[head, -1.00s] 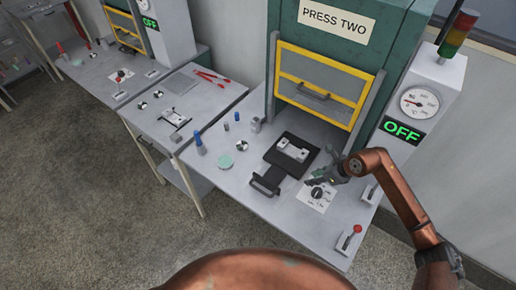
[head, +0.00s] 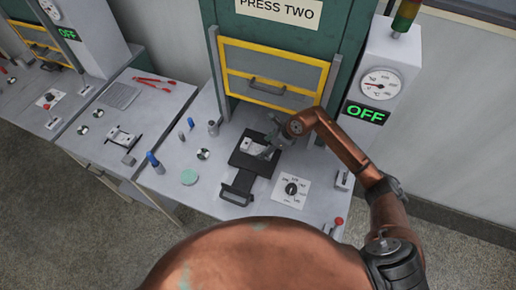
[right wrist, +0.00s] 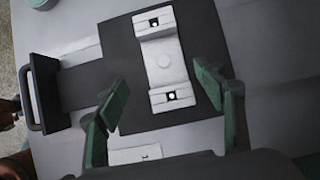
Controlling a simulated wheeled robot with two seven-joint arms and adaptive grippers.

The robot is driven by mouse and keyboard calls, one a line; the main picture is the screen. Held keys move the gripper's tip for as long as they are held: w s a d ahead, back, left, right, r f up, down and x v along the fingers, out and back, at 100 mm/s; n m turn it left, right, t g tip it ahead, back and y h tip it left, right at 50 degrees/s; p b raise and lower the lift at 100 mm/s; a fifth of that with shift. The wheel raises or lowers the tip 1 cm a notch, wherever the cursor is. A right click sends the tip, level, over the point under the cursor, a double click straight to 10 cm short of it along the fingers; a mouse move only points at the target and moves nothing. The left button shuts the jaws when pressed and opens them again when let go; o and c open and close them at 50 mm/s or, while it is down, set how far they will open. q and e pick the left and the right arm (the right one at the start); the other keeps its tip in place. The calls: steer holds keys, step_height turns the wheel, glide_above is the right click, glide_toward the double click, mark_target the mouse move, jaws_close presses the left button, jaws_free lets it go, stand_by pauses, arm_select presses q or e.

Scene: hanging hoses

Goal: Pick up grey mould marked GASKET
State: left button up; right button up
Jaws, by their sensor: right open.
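A light grey block-shaped mould (head: 250,146) lies on a black tray plate (head: 241,160) in front of PRESS TWO. My left gripper is not in view.
The plate's black handle (head: 237,188) points toward me. A dial card (head: 291,190) lies to its right. Blue-topped cylinders, small round parts and a pale green disc (head: 189,177) stand to the left. Another grey piece (head: 122,139) lies on the left table. The yellow-framed press guard (head: 270,75) is behind.

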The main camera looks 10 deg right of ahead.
mark_target(257, 149)
steer(key=shift+w+a+f, duration=0.4)
steer(key=shift+w+f, duration=0.05)
steer(key=shift+f, duration=0.2)
steer(key=shift+w+a+f, duration=0.35)
steer(key=shift+w+f, duration=0.1)
steer(key=shift+f, duration=0.15)
steer(key=shift+w+a+f, duration=0.2)
steer(key=shift+w+f, duration=0.15)
steer(key=shift+f, duration=0.15)
steer(key=shift+s+d, duration=0.1)
steer(key=shift+s, duration=0.15)
steer(key=shift+w+f, duration=0.15)
steer(key=shift+c, duration=1.1)
steer(key=c, duration=0.9)
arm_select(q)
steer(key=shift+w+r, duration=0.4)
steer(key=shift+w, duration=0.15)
arm_select(e)
steer(key=c, duration=0.6)
